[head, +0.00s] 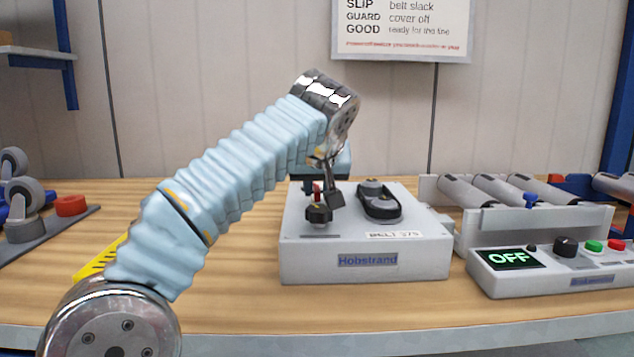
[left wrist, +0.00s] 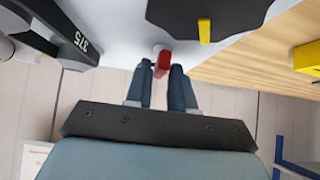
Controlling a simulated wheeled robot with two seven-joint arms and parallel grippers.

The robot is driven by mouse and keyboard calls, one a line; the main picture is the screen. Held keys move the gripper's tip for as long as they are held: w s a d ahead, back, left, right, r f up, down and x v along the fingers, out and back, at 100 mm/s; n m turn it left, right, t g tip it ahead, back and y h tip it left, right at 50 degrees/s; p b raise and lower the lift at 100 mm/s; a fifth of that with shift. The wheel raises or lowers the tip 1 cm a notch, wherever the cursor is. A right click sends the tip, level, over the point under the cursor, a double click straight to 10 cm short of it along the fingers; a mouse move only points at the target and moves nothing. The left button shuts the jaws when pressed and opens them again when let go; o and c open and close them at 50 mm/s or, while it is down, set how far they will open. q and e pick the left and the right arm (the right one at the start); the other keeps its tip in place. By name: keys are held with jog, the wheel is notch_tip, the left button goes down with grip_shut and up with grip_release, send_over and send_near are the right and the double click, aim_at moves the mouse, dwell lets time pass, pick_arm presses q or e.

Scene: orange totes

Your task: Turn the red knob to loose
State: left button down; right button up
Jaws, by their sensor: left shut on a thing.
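The red knob (head: 317,187) is on the left part of the light grey Hobstrand box (head: 365,262), mostly hidden behind my gripper in the head view. In the left wrist view the red knob (left wrist: 163,60) shows between the two fingertips. My left gripper (head: 325,192) reaches down over the box and is shut on the knob; its dark fingers also show in the left wrist view (left wrist: 162,80). A dark part with a yellow mark (head: 319,214) sits just in front of the knob; it is large in the left wrist view (left wrist: 204,30). My right gripper is not in view.
A black belt unit (head: 380,203) stands right of the knob on the box. Further right are a control panel reading OFF (head: 510,259) and a roller conveyor (head: 540,215). Wheeled parts (head: 25,205) stand far left. Wooden table (head: 235,290) is clear in front.

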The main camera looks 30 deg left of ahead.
pick_arm(q)
jog(key=c, duration=1.2)
grip_release()
jog(key=shift+o, duration=0.2)
jog(key=p+v, duration=0.3)
jog(key=v, duration=1)
jog(key=shift+s+r, duration=0.25)
jog(key=shift+r, duration=0.1)
jog(key=shift+d, duration=0.1)
